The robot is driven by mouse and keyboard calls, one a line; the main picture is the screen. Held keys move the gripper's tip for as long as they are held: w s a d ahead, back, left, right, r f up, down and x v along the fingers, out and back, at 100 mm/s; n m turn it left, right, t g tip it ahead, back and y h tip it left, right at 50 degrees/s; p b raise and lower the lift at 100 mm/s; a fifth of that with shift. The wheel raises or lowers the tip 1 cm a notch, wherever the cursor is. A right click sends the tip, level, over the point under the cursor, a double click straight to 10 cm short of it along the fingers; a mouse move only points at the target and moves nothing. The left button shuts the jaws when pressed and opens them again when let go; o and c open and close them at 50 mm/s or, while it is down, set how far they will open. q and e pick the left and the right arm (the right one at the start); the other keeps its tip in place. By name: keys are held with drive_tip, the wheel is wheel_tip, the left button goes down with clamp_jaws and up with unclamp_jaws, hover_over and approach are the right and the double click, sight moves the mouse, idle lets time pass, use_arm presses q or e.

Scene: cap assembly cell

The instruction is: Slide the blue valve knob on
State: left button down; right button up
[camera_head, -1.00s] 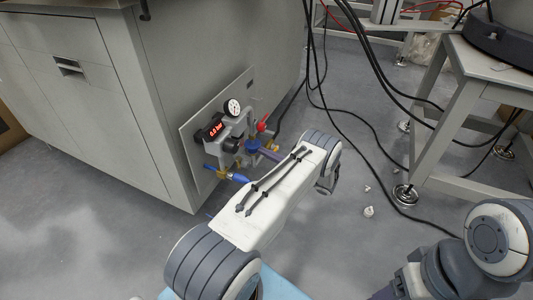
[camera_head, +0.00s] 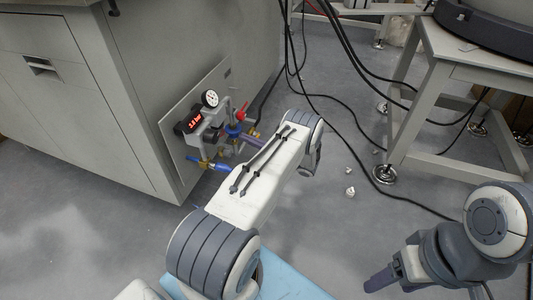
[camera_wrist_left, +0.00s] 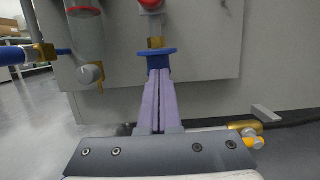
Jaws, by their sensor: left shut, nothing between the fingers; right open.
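In the head view the knob (camera_head: 233,130) is small, on the pipework of the grey panel. My left gripper (camera_wrist_left: 157,76) has its purple fingers shut together with nothing between them. Their tips are right at the near side of the knob; I cannot tell whether they touch it. In the head view the left gripper (camera_head: 241,136) is partly hidden by my arm. My right gripper (camera_head: 379,283) is open, low and away from the panel.
A dial gauge (camera_head: 210,98) and a red-lit display (camera_head: 190,121) sit above the knob. A red handle (camera_head: 242,110) is close by. A blue hose fitting (camera_head: 221,167) sticks out below left. Black cables (camera_head: 337,113) cross the floor near a metal stand (camera_head: 420,110).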

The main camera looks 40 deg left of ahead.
use_arm(q)
drive_tip(key=f+v, duration=0.2)
drive_tip(key=v, duration=0.8)
drive_tip(key=shift+f+p, duration=0.25)
drive_tip(key=shift+p, duration=0.15)
use_arm(e)
drive_tip(key=shift+f, duration=0.1)
